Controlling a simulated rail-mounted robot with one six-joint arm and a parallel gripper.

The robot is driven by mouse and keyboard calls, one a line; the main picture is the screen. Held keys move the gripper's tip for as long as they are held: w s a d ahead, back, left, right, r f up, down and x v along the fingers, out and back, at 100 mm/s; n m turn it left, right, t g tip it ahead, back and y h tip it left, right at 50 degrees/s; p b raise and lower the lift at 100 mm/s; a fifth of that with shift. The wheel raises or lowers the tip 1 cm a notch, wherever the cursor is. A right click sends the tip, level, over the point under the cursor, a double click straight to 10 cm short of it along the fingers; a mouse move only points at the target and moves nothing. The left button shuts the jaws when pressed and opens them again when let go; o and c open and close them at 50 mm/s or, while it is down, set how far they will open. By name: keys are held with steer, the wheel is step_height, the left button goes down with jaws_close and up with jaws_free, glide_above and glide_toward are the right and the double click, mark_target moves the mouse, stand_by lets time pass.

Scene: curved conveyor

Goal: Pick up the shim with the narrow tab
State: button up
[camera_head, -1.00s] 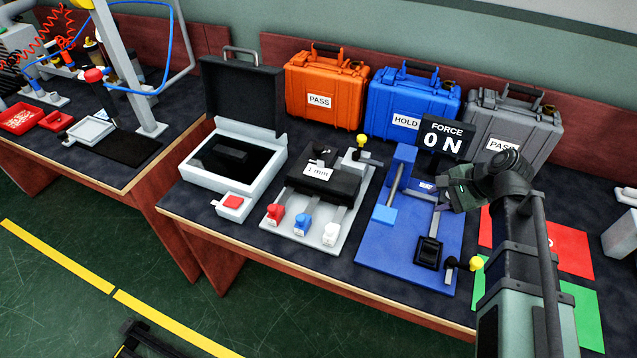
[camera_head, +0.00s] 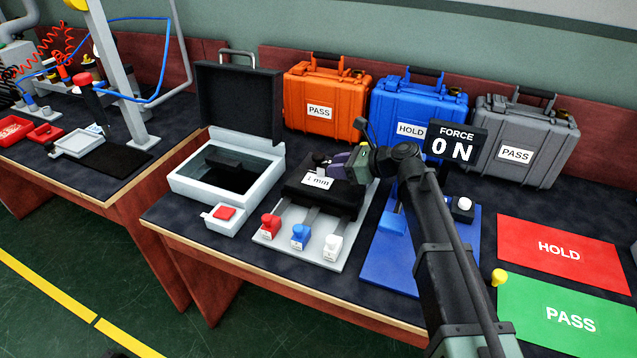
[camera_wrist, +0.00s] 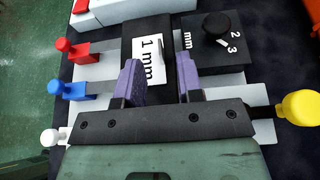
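Three coloured knobs stand on grey strips at the front of a grey plate (camera_head: 266,240): red (camera_head: 270,225), blue (camera_head: 300,236) and white (camera_head: 332,247). The strips run under a black block with a "1 mm" label (camera_head: 317,180). The wrist view also shows the red (camera_wrist: 64,46), blue (camera_wrist: 56,88) and white (camera_wrist: 50,137) knobs left of the block. I cannot tell which tab is narrow. My gripper (camera_wrist: 161,82) is open, its purple fingers apart over the black block, with nothing clearly held; contact is unclear.
A black dial (camera_wrist: 216,27) and a yellow knob (camera_wrist: 300,107) are close to my gripper. An open case (camera_head: 180,182) stands left, the blue fixture (camera_head: 385,262) right, partly behind my arm. Red HOLD (camera_head: 590,272) and green PASS (camera_head: 540,300) mats are bare.

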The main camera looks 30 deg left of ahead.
mark_target(318, 177)
steer(key=b+x, duration=0.1)
steer(key=x, duration=0.3)
steer(key=shift+a+f, duration=0.2)
steer(key=shift+f, duration=0.1)
steer(key=shift+r, duration=0.15)
jaws_close()
